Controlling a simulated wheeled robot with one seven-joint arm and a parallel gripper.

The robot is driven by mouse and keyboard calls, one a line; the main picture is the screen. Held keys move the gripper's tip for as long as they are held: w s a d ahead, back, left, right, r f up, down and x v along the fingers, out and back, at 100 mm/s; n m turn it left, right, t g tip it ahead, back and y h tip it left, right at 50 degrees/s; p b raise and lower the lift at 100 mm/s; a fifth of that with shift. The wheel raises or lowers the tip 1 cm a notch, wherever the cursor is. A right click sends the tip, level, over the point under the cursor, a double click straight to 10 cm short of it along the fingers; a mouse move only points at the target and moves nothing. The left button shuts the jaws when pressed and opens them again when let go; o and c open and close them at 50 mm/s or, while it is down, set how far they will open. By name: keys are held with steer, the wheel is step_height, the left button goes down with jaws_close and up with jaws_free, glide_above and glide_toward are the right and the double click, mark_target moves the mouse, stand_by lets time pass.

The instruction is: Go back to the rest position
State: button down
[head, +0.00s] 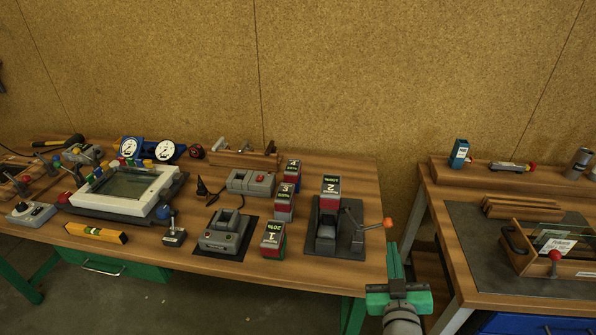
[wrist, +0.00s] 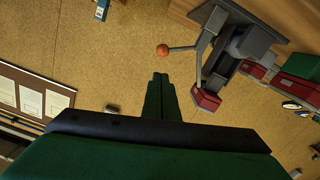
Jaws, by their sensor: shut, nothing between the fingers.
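My gripper (head: 394,262) shows in the head view at the front right corner of the left workbench, with its green fingers pointing up the picture. In the wrist view its fingers (wrist: 159,98) are together with nothing between them. The grey press-like fixture (head: 330,232) with an orange-knobbed lever (head: 388,223) stands to the left of my gripper, apart from it. A block marked 2 (head: 331,190) sits at the fixture's top. The orange knob also shows in the wrist view (wrist: 162,50), beyond the fingertips.
The white-framed glass panel (head: 153,204) lies on the left bench (head: 170,259). Blocks marked 1 (head: 272,239), 3 (head: 284,203) and 4 (head: 292,172) stand near the fixture. A second bench (head: 470,290) is at right, with a gap between the benches.

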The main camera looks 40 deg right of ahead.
steer(key=w+a+f+n+t+y, duration=0.25)
steer(key=a+f, duration=0.45)
steer(key=a, duration=0.5)
steer(key=w+a+f+n+t+y, duration=0.1)
steer(key=w+a+f+n+y, duration=0.2)
steer(key=a+f, duration=0.7)
steer(key=s+a+n+y, duration=0.1)
steer(key=s+a+y, duration=0.3)
steer(key=a, duration=1)
steer(key=s+a+n+t+y, duration=0.1)
steer(key=s+a+y, duration=0.3)
steer(key=s+a, duration=0.4)
steer(key=a, duration=0.6)
steer(key=shift+s+a+r, duration=0.2)
steer(key=shift+s+r, duration=0.1)
steer(key=shift+t, duration=0.25)
